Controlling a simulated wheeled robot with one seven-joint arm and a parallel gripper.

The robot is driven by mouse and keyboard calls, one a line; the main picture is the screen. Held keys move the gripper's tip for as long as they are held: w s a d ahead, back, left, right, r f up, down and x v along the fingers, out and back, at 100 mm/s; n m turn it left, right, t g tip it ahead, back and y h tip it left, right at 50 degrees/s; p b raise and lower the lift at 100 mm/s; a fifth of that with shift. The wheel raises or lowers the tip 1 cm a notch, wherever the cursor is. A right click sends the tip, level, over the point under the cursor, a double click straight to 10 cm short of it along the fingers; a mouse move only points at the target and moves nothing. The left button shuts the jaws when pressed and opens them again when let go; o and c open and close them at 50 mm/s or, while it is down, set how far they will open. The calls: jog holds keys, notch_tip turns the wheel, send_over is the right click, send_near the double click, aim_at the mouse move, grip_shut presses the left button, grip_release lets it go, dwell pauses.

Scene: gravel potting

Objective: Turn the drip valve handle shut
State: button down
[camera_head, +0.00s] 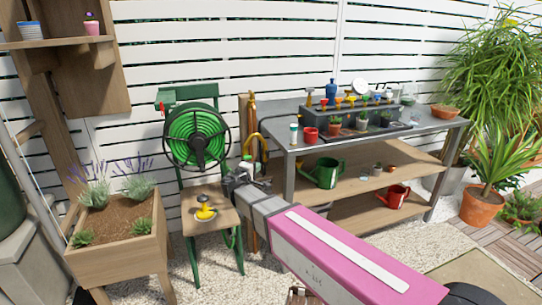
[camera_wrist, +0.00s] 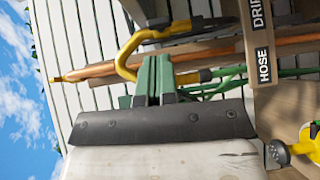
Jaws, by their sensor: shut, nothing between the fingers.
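My gripper (camera_head: 241,180) reaches toward the wooden chair and hose-reel area in the head view. In the wrist view its two green fingertips (camera_wrist: 154,76) are together, shut and empty. Beyond them are a copper-coloured pipe (camera_wrist: 100,69) and a bent yellow part (camera_wrist: 128,57); that part also shows in the head view (camera_head: 262,146). A wooden board (camera_wrist: 256,110) in the wrist view carries the labels HOSE and DRIP. I cannot make out the drip valve handle for certain. The fingertips overlap the pipe area in view; I cannot tell whether they touch anything.
A green hose reel (camera_head: 196,138) hangs above the chair seat, where a yellow fitting (camera_head: 205,211) sits. A wooden planter (camera_head: 120,253) stands left. A metal potting bench (camera_head: 289,178) with pots and watering cans stands right. Pale gravel lies around the chair.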

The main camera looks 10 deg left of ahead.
aim_at(267, 150)
jog(key=shift+n, duration=0.3)
jog(key=x, duration=0.3)
jog(key=a+x, duration=0.1)
jog(key=x, duration=0.2)
jog(key=r+x, duration=0.1)
jog(key=x, duration=0.2)
jog(key=shift+w+a+r, duration=0.1)
jog(key=shift+w+a, duration=0.25)
jog(key=shift+w, duration=0.05)
